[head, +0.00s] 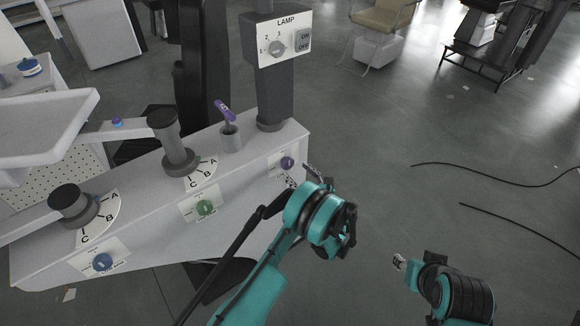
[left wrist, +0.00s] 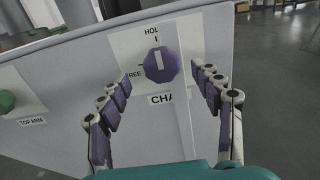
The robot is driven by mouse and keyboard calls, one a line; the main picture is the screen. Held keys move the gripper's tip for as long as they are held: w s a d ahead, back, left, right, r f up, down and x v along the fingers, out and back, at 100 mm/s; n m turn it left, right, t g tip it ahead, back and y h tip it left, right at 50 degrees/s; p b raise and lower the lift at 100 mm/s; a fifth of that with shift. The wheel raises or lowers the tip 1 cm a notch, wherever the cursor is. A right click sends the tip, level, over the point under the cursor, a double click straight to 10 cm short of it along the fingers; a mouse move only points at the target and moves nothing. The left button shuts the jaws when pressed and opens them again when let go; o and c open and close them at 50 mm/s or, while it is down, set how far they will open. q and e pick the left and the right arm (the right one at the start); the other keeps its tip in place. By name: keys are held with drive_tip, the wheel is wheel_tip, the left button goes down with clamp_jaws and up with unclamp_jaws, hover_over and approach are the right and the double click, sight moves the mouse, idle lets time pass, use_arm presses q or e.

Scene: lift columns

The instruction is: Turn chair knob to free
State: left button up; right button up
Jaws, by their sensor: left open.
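The chair knob (head: 286,163) is a purple dial on a white label plate at the right end of the grey column housing. In the left wrist view the knob (left wrist: 160,65) shows a white pointer bar, roughly upright toward the partly cut-off HOLD mark. "REE" shows at its left and "CHA" below. My left gripper (left wrist: 165,92) is open, with its jointed fingers either side of the knob in that view; no contact is visible. In the head view the left gripper (head: 300,178) is close in front of the plate. My right gripper (head: 399,262) is low at the right, its opening unclear.
A green knob (head: 205,207) and a blue knob (head: 102,261) sit on the same front face. The lamp post (head: 276,95) rises behind. Black cables (head: 500,176) cross open floor at right.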

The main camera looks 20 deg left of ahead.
sight(289, 164)
use_arm(q)
drive_tip(key=b+x, duration=0.1)
drive_tip(key=x, duration=0.4)
drive_tip(key=shift+w, duration=0.1)
drive_tip(key=shift+c, duration=0.2)
drive_tip(key=c, duration=1.1)
drive_tip(key=shift+o, duration=0.2)
